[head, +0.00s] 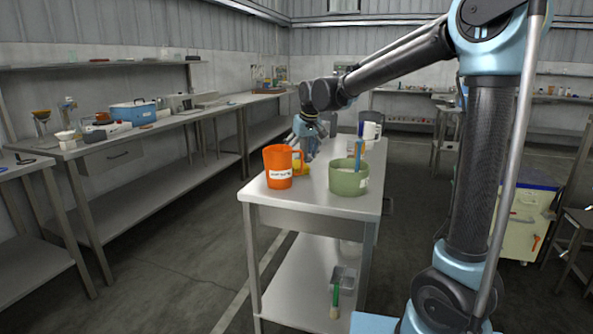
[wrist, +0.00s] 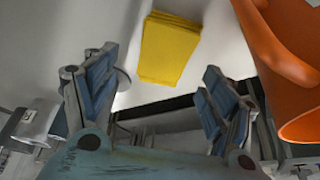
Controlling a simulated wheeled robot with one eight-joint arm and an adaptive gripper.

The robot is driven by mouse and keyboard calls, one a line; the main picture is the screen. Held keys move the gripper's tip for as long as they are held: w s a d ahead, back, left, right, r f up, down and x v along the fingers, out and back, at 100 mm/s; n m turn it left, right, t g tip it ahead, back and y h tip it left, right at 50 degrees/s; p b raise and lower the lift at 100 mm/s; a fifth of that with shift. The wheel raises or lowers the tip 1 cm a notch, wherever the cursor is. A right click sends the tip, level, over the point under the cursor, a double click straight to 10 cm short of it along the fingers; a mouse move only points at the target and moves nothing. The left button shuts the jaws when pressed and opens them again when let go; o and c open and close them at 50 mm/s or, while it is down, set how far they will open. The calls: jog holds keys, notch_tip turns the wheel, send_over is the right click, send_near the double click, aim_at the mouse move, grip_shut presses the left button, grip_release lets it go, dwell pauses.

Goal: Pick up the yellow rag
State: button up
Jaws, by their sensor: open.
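The yellow rag (wrist: 168,48) lies folded and flat on the pale steel tabletop in the wrist view. My gripper (head: 308,152) is above the table behind the jug, pointing down. In the wrist view my gripper (wrist: 158,80) is open, its two blue-padded fingers apart with nothing between them. The rag appears beyond the fingertips, toward the top of the picture, and I see no contact.
The orange jug (wrist: 277,60) stands close at the right in the wrist view. The table's near edge is mostly clear. A long bench (head: 185,127) runs along the left.

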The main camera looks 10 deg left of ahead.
aim_at(296, 163)
jog(key=shift+a+x, duration=0.15)
jog(key=shift+x, duration=1.05)
jog(key=shift+a+x, duration=0.2)
jog(key=shift+x, duration=1)
jog(key=c, duration=1.1)
jog(key=shift+r, duration=0.15)
jog(key=shift+c, duration=0.2)
notch_tip(296, 163, up, 10)
jog(key=shift+o, duration=0.6)
